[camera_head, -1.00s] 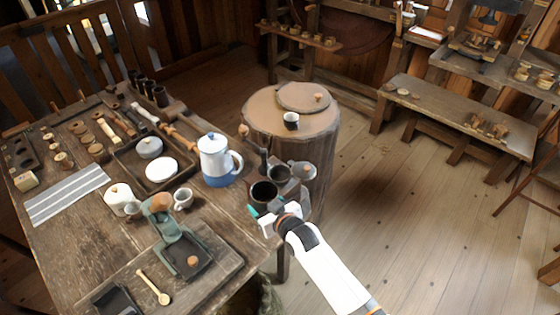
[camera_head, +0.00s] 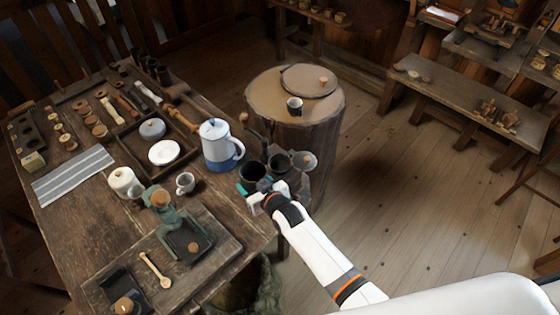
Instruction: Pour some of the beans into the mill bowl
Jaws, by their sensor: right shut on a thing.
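My right gripper (camera_head: 254,187) is shut on a dark cup (camera_head: 252,172) near the table's right edge. The cup's mouth faces up; its inside is dark, so I cannot tell the beans in it. Just right of it is a dark round bowl (camera_head: 279,163), apparently the mill bowl, with a crank and wooden knob (camera_head: 243,117) rising behind. A small grey round piece (camera_head: 304,160) sits to its right. The gripper and cup partly hide the mill's lower body. My left gripper is out of view.
A white and blue jug (camera_head: 218,148) stands close left of the cup. A round stump table (camera_head: 265,100) with a small cup (camera_head: 294,105) stands behind.

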